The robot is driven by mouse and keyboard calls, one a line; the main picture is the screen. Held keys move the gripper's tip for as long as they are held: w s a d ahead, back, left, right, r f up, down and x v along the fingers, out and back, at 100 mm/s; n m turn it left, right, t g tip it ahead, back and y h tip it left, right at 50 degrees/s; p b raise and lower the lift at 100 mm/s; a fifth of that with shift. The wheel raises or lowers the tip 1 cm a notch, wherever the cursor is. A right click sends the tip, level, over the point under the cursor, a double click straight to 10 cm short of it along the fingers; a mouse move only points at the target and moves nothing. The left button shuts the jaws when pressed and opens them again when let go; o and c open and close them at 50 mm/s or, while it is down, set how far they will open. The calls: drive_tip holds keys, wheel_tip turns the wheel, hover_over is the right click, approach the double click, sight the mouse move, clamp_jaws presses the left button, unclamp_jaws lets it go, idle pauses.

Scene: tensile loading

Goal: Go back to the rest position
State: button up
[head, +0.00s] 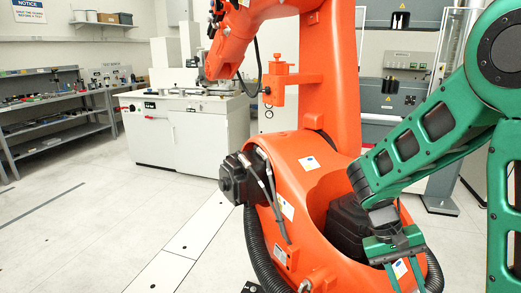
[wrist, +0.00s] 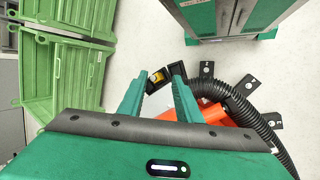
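My green gripper (head: 402,268) hangs at the lower right of the head view, in front of the orange robot's base. My green arm comes down to it from the upper right. In the wrist view my gripper (wrist: 163,75) has its two fingers well apart. A small black and yellow item (wrist: 158,76) shows between the fingertips, and it looks to lie beyond them. I see nothing clearly held. The lowest part of the fingers is cut off by the edge of the head view.
A large orange robot arm (head: 300,185) stands close, with black hoses (head: 262,250) at its base. A white machine cabinet (head: 190,140) and grey shelves (head: 55,125) stand behind. Green crates (wrist: 60,75) and a green and grey stand (wrist: 225,15) show in the wrist view. The left floor is clear.

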drive_tip(key=s+d+r+m+t+y, duration=0.1)
drive_tip(key=s+d+r+t+y, duration=0.1)
drive_tip(key=s+r, duration=0.2)
drive_tip(key=s+d+r+m+t+y, duration=0.2)
drive_tip(key=s+r, duration=0.3)
drive_tip(key=s, duration=0.5)
drive_tip(key=shift+s+d+m+y, duration=0.35)
drive_tip(key=shift+d+y, duration=0.15)
drive_tip(key=shift+d, duration=0.2)
drive_tip(key=shift+w+f, duration=0.2)
drive_tip(key=shift+w, duration=0.4)
idle(0.5)
idle(0.5)
